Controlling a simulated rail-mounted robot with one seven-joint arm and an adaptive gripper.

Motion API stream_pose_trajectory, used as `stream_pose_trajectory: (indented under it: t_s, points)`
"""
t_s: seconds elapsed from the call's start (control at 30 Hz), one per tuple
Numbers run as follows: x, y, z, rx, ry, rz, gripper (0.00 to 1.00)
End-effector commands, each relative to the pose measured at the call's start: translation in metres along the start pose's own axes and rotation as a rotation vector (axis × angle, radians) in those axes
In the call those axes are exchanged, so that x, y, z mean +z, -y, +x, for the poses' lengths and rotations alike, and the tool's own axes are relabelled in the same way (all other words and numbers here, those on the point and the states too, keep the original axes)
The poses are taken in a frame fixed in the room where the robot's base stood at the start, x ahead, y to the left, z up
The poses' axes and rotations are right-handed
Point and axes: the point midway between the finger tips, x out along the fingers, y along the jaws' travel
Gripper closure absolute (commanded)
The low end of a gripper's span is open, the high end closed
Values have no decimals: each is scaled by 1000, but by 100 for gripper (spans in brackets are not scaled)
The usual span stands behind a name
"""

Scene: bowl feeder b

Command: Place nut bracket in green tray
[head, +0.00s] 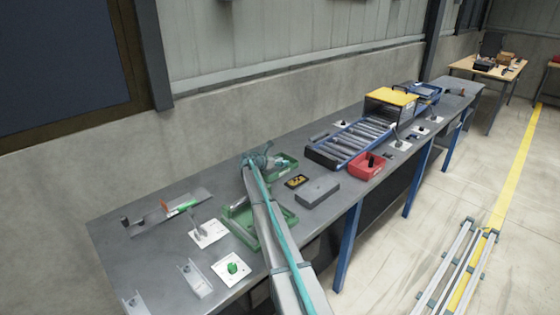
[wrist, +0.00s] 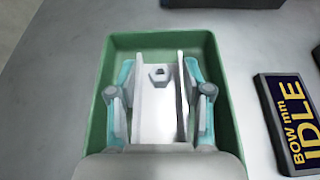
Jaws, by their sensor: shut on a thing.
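In the wrist view, my gripper (wrist: 160,82) is shut on the nut bracket (wrist: 158,115), a pale grey channel with two upright side walls. A small nut (wrist: 158,74) sits on its floor near the far end. The bracket is within the outline of the green tray (wrist: 222,75); I cannot tell whether it touches the tray floor. In the head view, my gripper (head: 260,158) is at the green tray (head: 291,161) on the bench, and my arm hides part of that tray. The bracket cannot be made out there.
A black display panel (wrist: 290,120) reading IDLE lies just right of the tray. In the head view, a larger green tray (head: 285,222) is nearer, partly behind my arm. A grey box (head: 318,191), a red bin (head: 367,167) and a roller conveyor (head: 348,142) stand to the right.

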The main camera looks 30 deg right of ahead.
Motion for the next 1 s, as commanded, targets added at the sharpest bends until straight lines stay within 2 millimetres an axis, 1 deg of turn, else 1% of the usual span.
stream_pose_trajectory:
  t_s: [0.33,0.37,0.5,0.87,0.9,1.0]
  points:
    - [-4,0,2,0,0,0,96]
    - [-4,0,2,0,0,0,49]
    - [-4,0,1,0,0,0,26]
    - [-1,0,0,0,0,1,26]
    - [1,0,0,0,0,1,26]
    - [-2,1,-10,1,0,1,26]
